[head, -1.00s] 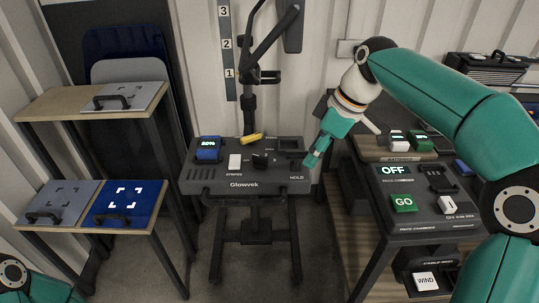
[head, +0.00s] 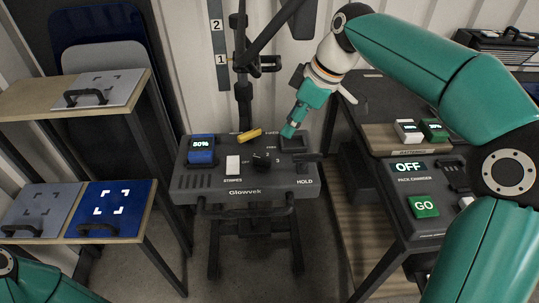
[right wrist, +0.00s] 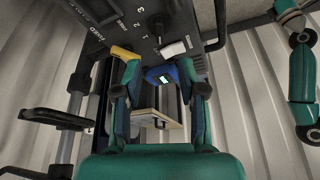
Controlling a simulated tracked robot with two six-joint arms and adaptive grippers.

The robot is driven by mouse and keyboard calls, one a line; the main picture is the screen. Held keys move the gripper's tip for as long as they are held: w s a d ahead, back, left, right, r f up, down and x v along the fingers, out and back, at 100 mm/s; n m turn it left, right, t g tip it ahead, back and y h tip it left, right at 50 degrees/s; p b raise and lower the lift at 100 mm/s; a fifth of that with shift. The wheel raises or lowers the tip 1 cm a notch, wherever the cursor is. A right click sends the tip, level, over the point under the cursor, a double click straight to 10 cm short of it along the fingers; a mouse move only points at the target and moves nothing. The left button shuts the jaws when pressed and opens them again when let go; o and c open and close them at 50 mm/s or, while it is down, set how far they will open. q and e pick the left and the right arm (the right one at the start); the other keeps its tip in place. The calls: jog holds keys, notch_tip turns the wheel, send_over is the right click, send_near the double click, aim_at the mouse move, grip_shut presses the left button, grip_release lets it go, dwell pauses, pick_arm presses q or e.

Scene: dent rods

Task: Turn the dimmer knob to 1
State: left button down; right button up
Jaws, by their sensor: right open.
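The dark grey Glowvek panel (head: 210,184) stands in the middle of the head view. Its black dimmer knob (head: 265,158) sits right of a white STRIPES switch (head: 233,163). In the right wrist view the knob (right wrist: 157,22) shows beside the printed numbers 1, 2 and 3; its exact setting is hard to read. My right gripper (head: 289,131) is over the panel's back right part, apart from the knob. In its wrist view the fingers (right wrist: 160,82) are spread and empty, with the knob beyond them. My left gripper is out of view.
On the panel are a blue pack (head: 201,155) with a lit percentage and a yellow lever (head: 249,135). A black lamp stand (head: 243,95) rises behind it. A pack charger (head: 410,190) stands right, and shelves with grey and blue plates (head: 113,208) stand left.

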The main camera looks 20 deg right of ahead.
aim_at(268, 160)
jog(key=x, duration=1.4)
jog(key=shift+d+f, duration=0.1)
grip_shut()
